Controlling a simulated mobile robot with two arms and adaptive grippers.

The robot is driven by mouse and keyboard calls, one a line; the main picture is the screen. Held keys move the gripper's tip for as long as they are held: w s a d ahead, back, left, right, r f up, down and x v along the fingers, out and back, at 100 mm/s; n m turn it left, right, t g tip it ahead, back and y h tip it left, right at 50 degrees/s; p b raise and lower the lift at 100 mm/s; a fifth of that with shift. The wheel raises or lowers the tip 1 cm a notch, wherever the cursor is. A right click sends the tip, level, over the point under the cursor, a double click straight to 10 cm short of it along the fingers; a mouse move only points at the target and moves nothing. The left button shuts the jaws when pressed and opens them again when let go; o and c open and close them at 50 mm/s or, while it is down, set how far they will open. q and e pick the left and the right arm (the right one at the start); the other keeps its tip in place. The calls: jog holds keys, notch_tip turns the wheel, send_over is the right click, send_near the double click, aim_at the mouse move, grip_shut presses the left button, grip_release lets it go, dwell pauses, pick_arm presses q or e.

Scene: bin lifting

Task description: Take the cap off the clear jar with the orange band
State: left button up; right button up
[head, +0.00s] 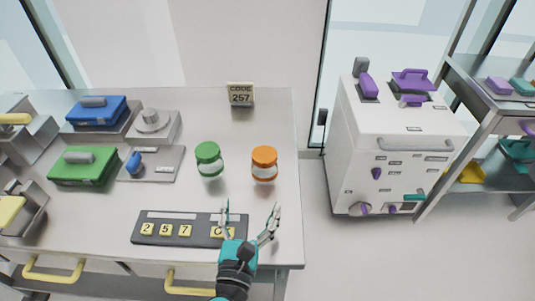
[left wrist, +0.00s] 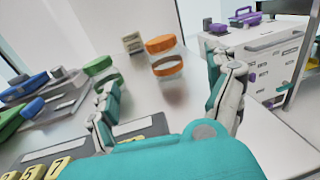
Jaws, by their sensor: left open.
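The clear jar with the orange band (head: 264,173) stands upright on the table, with its orange cap (head: 264,156) on top. In the left wrist view the jar's orange band (left wrist: 168,66) and cap (left wrist: 160,44) show beyond the fingers. My left gripper (head: 250,213) is open and empty, in front of the jar and apart from it, near the table's front edge. In the left wrist view its fingers (left wrist: 165,95) are spread wide on both sides. My right gripper is not in view.
A green-capped jar (head: 209,159) stands just left of the orange one. A keypad panel (head: 188,217) lies at the front. A code sign (head: 240,95), blue case (head: 96,112) and green case (head: 83,167) stand farther off. A white cabinet (head: 395,140) is right of the table.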

aim_at(265, 154)
pick_arm(q)
jog(key=w, duration=0.4)
jog(key=w+d+p, duration=0.1)
jog(key=w, duration=0.7)
jog(key=shift+d+r+p, duration=0.2)
jog(key=shift+d+p, duration=0.15)
jog(key=shift+p, duration=0.05)
jog(key=w, duration=0.4)
jog(key=shift+w+d+f, duration=0.15)
jog(key=shift+w+d, duration=0.1)
jog(key=shift+d, duration=0.15)
jog(key=shift+s, duration=0.1)
jog(key=c, duration=1.4)
jog(key=shift+c, duration=0.2)
jog(key=shift+r+p, duration=0.3)
jog(key=shift+r, duration=0.05)
notch_tip(265, 154, up, 3)
jog(key=shift+r+p, duration=0.15)
jog(key=shift+p, duration=0.25)
jog(key=s+r+b, duration=0.1)
jog(key=s, duration=1.5)
jog(key=shift+d+b, duration=0.25)
jog(key=shift+b, duration=0.05)
